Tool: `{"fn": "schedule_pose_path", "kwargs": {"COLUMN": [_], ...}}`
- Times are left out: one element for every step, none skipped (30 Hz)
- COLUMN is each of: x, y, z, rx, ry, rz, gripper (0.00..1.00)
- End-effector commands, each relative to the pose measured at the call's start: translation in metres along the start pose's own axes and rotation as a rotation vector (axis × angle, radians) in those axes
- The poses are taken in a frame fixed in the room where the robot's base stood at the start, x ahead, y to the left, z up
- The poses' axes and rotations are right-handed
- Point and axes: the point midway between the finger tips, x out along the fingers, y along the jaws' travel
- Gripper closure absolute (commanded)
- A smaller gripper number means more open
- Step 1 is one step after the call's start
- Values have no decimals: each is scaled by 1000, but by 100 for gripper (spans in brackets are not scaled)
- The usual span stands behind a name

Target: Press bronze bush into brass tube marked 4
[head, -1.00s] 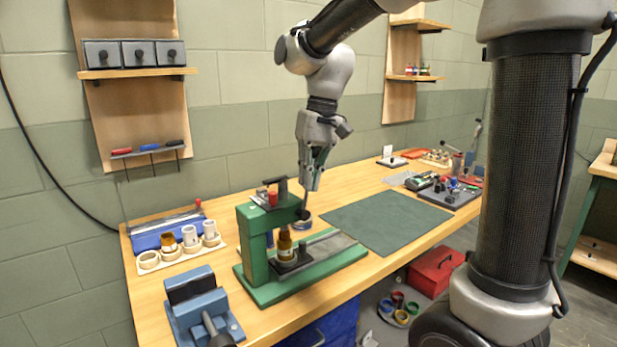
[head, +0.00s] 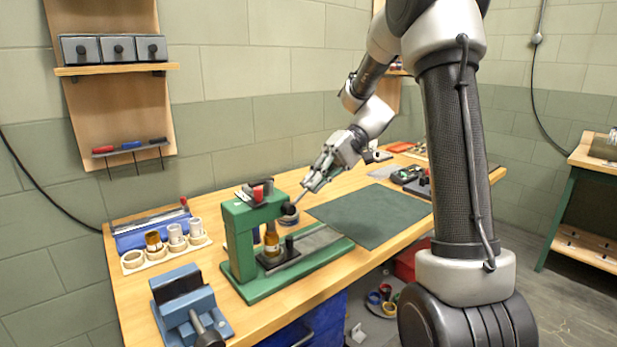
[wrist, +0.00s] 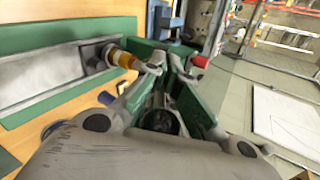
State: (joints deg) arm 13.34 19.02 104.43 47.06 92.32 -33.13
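The green press (head: 238,235) stands on the bench. A brass-coloured tube (head: 271,240) stands upright under its head, and it also shows in the wrist view (wrist: 125,60). The ram is close above it; I cannot make out the bush or whether they touch. No number is readable. In the wrist view the gripper's green-padded fingers (wrist: 172,75) converge around something dark.
A pale tray (head: 160,262) holding several tubes and rings sits left of the press, with a blue vise (head: 185,305) in front. A dark green mat (head: 370,213) lies clear to the right. Shelves with drawers (head: 115,48) hang on the wall.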

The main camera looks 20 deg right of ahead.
Motion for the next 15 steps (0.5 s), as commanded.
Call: {"fn": "schedule_pose_path", "kwargs": {"x": [-2,-2,-2,-1,-1,0,0,1,1,1,2,2,2,2,2], "y": [6,8,12,14,17,19,21,22,23,24,25,25,26,26,26], "z": [-5,-6,-6,-6,-6,-6,-6,-5,-5,-5,-5,-5,-5,-4,-4], "rx": [-3,-3,-1,0,0,1,2,2,4,5,6,7,7,7,8], "ry": [20,19,18,16,15,13,12,11,9,8,8,8,8,7,7], "rz": [18,19,20,20,21,22,22,23,24,24,24,24,24,24,23], "gripper": [100,100,100,100,100,100,100,100,100,100,100,100,100,100,100]}}
